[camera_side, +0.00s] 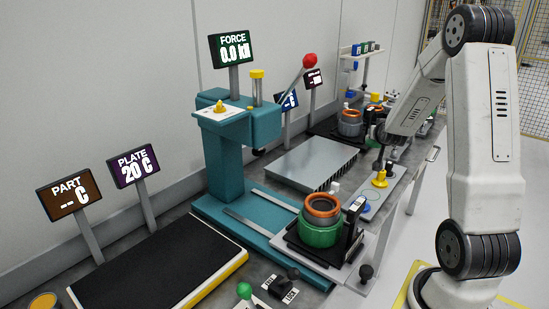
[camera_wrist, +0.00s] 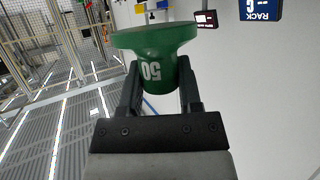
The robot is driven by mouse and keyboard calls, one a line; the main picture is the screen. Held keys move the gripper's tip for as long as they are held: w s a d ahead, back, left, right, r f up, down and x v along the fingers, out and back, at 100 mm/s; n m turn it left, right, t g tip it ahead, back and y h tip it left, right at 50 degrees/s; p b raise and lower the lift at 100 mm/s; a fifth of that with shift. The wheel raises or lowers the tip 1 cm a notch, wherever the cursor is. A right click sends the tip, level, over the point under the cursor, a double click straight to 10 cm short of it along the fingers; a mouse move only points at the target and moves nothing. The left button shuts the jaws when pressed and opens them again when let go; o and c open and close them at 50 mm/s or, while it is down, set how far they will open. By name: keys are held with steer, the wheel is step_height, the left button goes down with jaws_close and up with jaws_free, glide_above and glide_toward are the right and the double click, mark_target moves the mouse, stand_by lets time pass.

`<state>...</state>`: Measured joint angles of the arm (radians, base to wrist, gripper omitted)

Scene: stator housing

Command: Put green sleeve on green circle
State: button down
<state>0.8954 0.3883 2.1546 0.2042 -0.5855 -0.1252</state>
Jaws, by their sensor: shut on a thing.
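The green sleeve (camera_wrist: 155,42) has a wide flange and a white "50" that appears upside down in the wrist view. My gripper (camera_wrist: 159,78) is shut on the sleeve's narrower body, one finger on each side, with the flange beyond the fingertips. In the side view the green sleeve cannot be made out; my arm covers part of that area. A light plate at the bench's right edge carries a yellow sleeve (camera_side: 380,180) and a blue circle (camera_side: 366,207). I cannot make out the green circle in either view.
A green housing with a copper-coloured ring (camera_side: 320,222) stands on a black fixture. A teal press (camera_side: 224,160) with a red-knobbed lever stands behind it. Fencing (camera_wrist: 40,40) shows in the wrist view.

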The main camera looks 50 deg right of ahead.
steer(key=s+d+f+m+g, duration=0.1)
steer(key=s+d, duration=0.2)
glide_above(375, 202)
step_height(375, 202, down, 10)
steer(key=shift+f+h, duration=0.4)
steer(key=shift+f, duration=0.35)
steer(key=shift+f, duration=2.25)
steer(key=shift+f, duration=0.1)
steer(key=shift+f, duration=1.65)
steer(key=shift+f, duration=0.65)
